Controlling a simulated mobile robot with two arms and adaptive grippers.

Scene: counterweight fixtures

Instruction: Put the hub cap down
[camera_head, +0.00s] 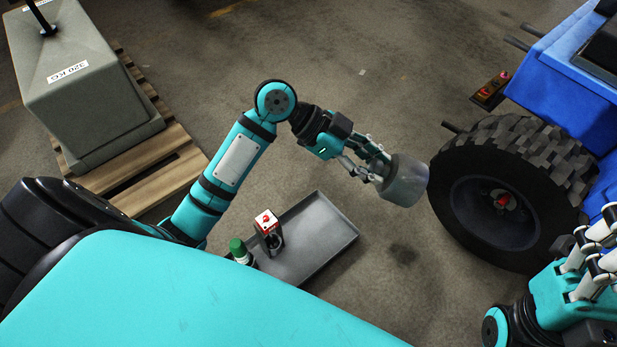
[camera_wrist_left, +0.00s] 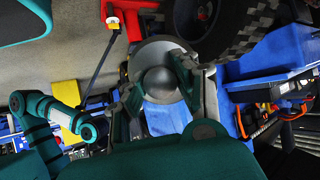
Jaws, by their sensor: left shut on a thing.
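The hub cap (camera_head: 406,184) is a grey metal round cup shape. My left gripper (camera_head: 379,172) is shut on it and holds it up above the floor, just left of the big black wheel (camera_head: 497,212). In the left wrist view the hub cap (camera_wrist_left: 160,72) shows as a grey disc with a round dome, between the fingers of my left gripper (camera_wrist_left: 160,92). My right gripper (camera_head: 597,250) is at the lower right edge, partly cut off, and its opening is unclear.
A shallow grey metal tray (camera_head: 325,243) lies on the floor, with a red and white box (camera_head: 268,227) and a green-capped bottle (camera_head: 240,250) at its left end. A grey counterweight block (camera_head: 85,85) stands on a wooden pallet (camera_head: 165,160). Floor around the tray's right side is clear.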

